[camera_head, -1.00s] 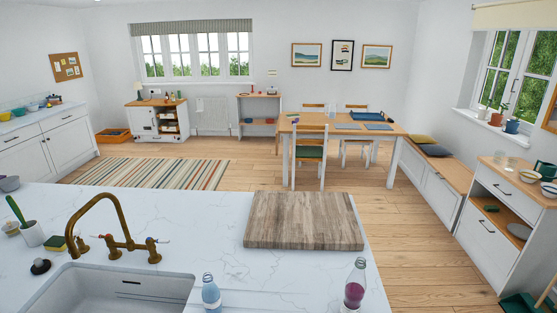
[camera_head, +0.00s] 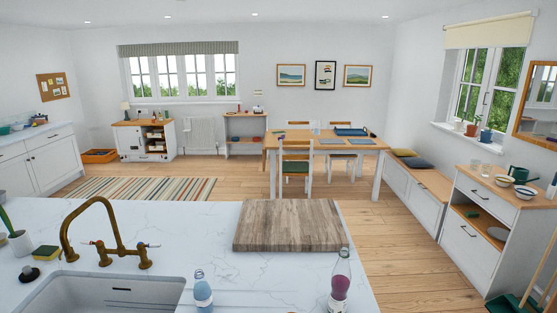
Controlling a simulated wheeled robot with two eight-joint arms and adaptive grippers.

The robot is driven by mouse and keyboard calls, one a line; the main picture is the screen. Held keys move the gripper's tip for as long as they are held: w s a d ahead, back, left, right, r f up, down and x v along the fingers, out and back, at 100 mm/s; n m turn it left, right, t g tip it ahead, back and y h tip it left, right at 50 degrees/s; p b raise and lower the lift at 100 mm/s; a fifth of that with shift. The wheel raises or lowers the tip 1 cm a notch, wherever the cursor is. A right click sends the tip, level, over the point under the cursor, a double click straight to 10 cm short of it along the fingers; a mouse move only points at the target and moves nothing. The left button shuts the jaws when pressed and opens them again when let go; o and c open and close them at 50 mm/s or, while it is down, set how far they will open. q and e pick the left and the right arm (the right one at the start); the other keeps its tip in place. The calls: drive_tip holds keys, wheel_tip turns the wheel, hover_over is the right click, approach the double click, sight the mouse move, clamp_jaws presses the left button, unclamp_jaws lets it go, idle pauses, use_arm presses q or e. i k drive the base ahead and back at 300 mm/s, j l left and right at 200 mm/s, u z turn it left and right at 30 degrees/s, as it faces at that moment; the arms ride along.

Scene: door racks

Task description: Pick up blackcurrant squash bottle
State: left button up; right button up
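A clear bottle with dark purple contents, which looks like the blackcurrant squash bottle (camera_head: 340,284), stands upright on the white marble counter near its right front edge, in the head view. Its lower end comes close to the bottom of the picture. A blue bottle with a pale cap (camera_head: 202,291) stands to its left, beside the sink. Neither of my grippers shows in the head view.
A wooden board (camera_head: 289,225) lies on the counter behind the bottles. The sink (camera_head: 112,291) with its brass tap (camera_head: 108,240) is at the left. Wooden floor is open right of the counter, before a white cabinet (camera_head: 477,250). A dining table (camera_head: 320,143) stands farther back.

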sight(341, 276)
drive_tip(key=l+u, duration=0.3)
drive_tip(key=l, duration=0.2)
drive_tip(key=k+l+u, duration=0.1)
drive_tip(key=l+u, duration=0.15)
drive_tip(key=l, duration=0.2)
drive_tip(key=l+u, duration=0.3)
drive_tip(key=l, duration=0.35)
drive_tip(key=l+u, duration=0.3)
drive_tip(key=l, duration=0.4)
